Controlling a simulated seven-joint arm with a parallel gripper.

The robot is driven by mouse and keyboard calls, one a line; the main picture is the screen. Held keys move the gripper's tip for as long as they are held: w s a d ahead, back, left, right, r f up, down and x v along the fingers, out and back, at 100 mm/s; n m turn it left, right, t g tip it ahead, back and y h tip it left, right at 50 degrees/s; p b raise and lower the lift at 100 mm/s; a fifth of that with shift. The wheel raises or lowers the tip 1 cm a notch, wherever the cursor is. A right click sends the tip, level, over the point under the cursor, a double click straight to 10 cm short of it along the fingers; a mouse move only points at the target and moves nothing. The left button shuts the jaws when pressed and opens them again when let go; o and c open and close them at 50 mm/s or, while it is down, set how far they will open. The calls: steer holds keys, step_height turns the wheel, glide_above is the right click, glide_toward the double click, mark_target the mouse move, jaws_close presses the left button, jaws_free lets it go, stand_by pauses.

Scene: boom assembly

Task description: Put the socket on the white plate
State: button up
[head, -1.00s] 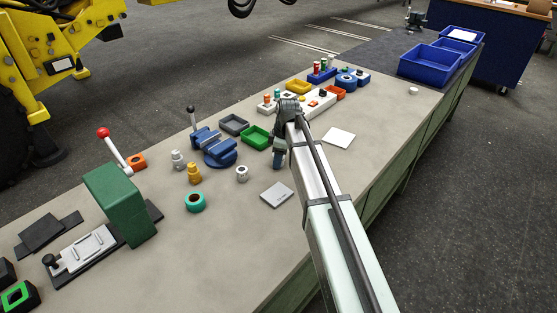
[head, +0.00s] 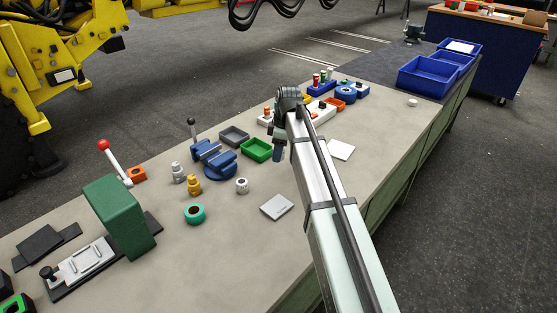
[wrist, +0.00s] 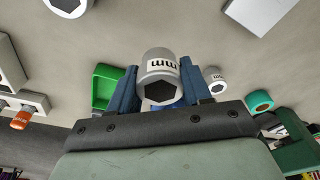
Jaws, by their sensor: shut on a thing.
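A silver socket (wrist: 160,92) with dark lettering and a hexagonal opening is between the blue fingers of my gripper (wrist: 159,74) in the wrist view. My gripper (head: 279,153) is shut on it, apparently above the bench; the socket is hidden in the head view. A white plate (head: 341,149) lies flat on the bench, right of my arm. A light grey plate (head: 277,206) with faint marking lies nearer, left of my arm. Another silver socket (head: 242,185) stands on the bench, and one more (wrist: 68,4) shows at the wrist view's top edge.
A green tray (head: 257,150), a grey tray (head: 234,136) and a blue vise (head: 214,157) stand left of my gripper. A teal ring (head: 194,214) and green press (head: 118,215) are further left. A white block (head: 322,112) with parts is beyond. Bench around the plates looks clear.

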steer(key=shift+d+r, duration=0.1)
steer(key=shift+r, duration=0.4)
steer(key=shift+w+d+r, duration=0.1)
steer(key=shift+d+r, duration=0.05)
steer(key=shift+d, duration=0.2)
steer(key=w+d+m, duration=0.2)
steer(key=d, duration=0.8)
steer(key=r+n, duration=0.1)
steer(key=n, duration=0.3)
glide_above(337, 149)
steer(key=shift+d+f, duration=0.15)
steer(key=shift+f, duration=2.25)
steer(key=shift+d+f, duration=0.15)
steer(key=shift+f, duration=2.25)
steer(key=shift+f, duration=0.15)
steer(key=o, duration=1.2)
